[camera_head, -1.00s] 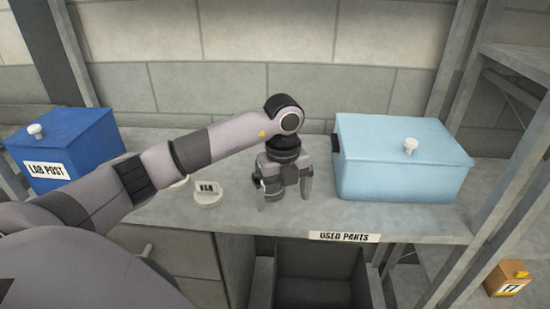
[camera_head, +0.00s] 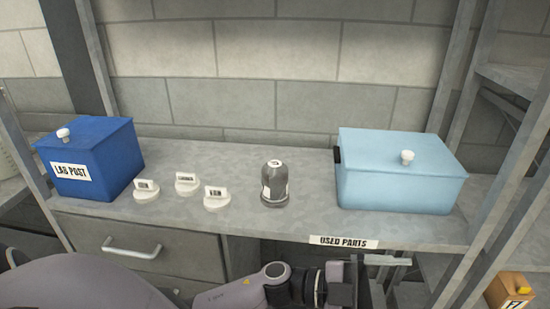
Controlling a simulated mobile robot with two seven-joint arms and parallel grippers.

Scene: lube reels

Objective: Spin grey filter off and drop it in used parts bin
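A dark grey, dome-topped cylinder (camera_head: 275,183) with pale label patches stands upright on the bench, left of the light blue box; I take it as the grey filter, but cannot tell whether it is the filter or its mount. The used parts bin's opening under the label is mostly hidden behind the gripper. My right gripper is not in view.
A light blue lidded box (camera_head: 400,180) stands at the right of the bench. A blue LAB POST box (camera_head: 90,160) stands at the left. Three white labelled knobs (camera_head: 216,199) sit between it and the cylinder. A drawer (camera_head: 145,250) is below. An orange box (camera_head: 510,292) is lower right.

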